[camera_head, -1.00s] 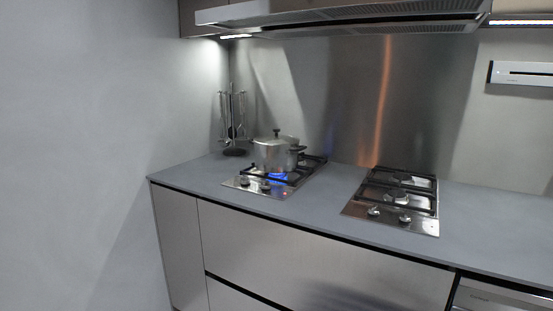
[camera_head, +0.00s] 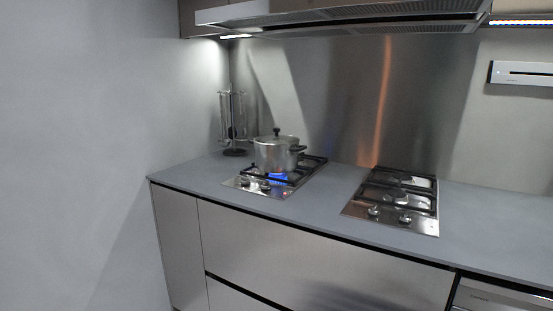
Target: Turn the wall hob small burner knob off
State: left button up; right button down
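The left hob (camera_head: 237,183), near the wall, has two dark knobs at its front edge. Its left knob (camera_head: 245,181) and right knob (camera_head: 265,187) are small; their exact turn is too small to read. A blue flame (camera_head: 278,177) burns under the steel pot (camera_head: 271,154) on this hob. The right hob (camera_head: 350,208) also has two knobs, a left one (camera_head: 373,211) and a right one (camera_head: 405,219), and no flame shows on it. Neither of my grippers is in view.
A utensil stand (camera_head: 235,152) is in the back left corner of the grey counter (camera_head: 325,190). The range hood (camera_head: 345,18) hangs above. The counter between the hobs and at the right is clear. Drawers (camera_head: 310,250) front the counter.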

aim_at(245, 181)
jog(key=i+j+z, duration=0.1)
jog(key=z, duration=0.25)
jog(key=i+j+z, duration=0.1)
jog(key=z, duration=0.25)
jog(key=j+z, duration=0.3)
jog(key=i+j+z, duration=0.2)
jog(key=j, duration=0.25)
jog(key=j+z, duration=0.15)
jog(key=j, duration=0.3)
jog(key=i+j+z, duration=0.1)
jog(key=j, duration=0.8)
jog(key=j+z, duration=0.1)
jog(key=j, duration=0.8)
jog(key=i, duration=0.05)
